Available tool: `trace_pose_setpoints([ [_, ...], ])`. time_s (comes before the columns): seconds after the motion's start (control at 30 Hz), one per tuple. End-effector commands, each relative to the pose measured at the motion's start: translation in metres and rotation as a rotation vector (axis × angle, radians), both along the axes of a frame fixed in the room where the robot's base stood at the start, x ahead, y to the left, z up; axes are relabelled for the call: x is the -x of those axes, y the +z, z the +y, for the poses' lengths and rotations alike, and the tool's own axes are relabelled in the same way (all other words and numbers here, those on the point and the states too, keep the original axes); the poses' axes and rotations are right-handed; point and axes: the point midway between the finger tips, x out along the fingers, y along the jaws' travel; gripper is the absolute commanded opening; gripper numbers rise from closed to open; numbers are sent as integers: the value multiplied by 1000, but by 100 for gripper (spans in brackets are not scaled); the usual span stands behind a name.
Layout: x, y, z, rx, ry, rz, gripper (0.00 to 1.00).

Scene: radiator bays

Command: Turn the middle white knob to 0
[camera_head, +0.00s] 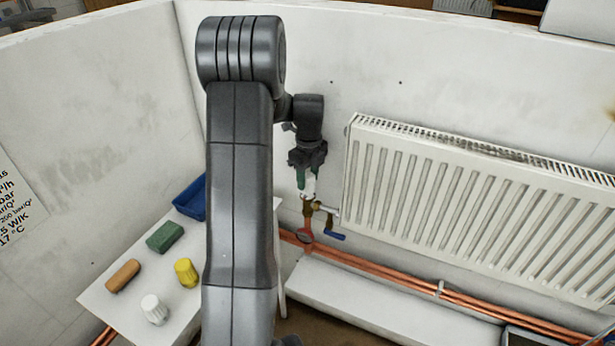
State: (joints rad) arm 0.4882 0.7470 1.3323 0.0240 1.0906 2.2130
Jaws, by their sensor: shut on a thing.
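One white knob (310,189) shows on the brass valve (308,208) at the left end of the white radiator (440,200). My gripper (307,182) has come down on this knob from above, and its green fingers are shut on it. The fingers cover part of the knob, and its scale and number marks are too small to read. No other mounted white knob shows in this view. A loose white ribbed piece (154,309) stands on the small white table at the lower left.
The white table (100,296) also carries a yellow piece (186,272), a green block (165,237), an orange-brown block (123,275) and a blue bin (190,199). Copper pipes (380,265) run along the wall above a white ledge (360,305).

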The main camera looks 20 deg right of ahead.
Motion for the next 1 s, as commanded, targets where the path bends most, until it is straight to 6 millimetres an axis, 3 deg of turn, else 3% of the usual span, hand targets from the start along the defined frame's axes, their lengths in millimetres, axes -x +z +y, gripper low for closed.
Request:
trace_pose_setpoints([
  [0.4,0,2,-1,2,-185,-3,17],
  [0.93,0,2,-1,2,-210,-4,17],
  [0.97,0,2,-1,2,-210,-4,42],
  [1.0,0,2,-1,2,-210,-4,50],
])
